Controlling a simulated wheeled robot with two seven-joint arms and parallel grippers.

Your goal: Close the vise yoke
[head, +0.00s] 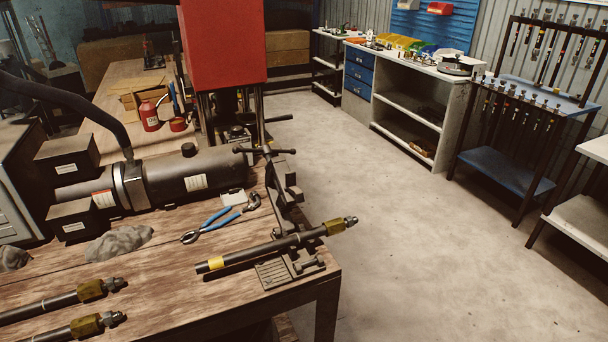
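A dark metal pipe vise stands at the right edge of the wooden workbench (150,262). Its ribbed base (272,274) lies flat on the bench corner. Its yoke (284,200) leans back, away from the base, with the T-handle screw (266,152) at its far end; it looks swung open. A black hose (262,248) with a yellow band and a brass-coloured end fitting (335,228) lies across the vise base and sticks out past the bench's right edge. Neither of my grippers shows in the head view.
Blue-handled pliers (212,222) lie left of the vise. A grey cylinder (190,177) and a red-topped press (222,45) stand behind. More fitted hoses (62,300) lie at front left. The floor (400,240) right of the bench is clear.

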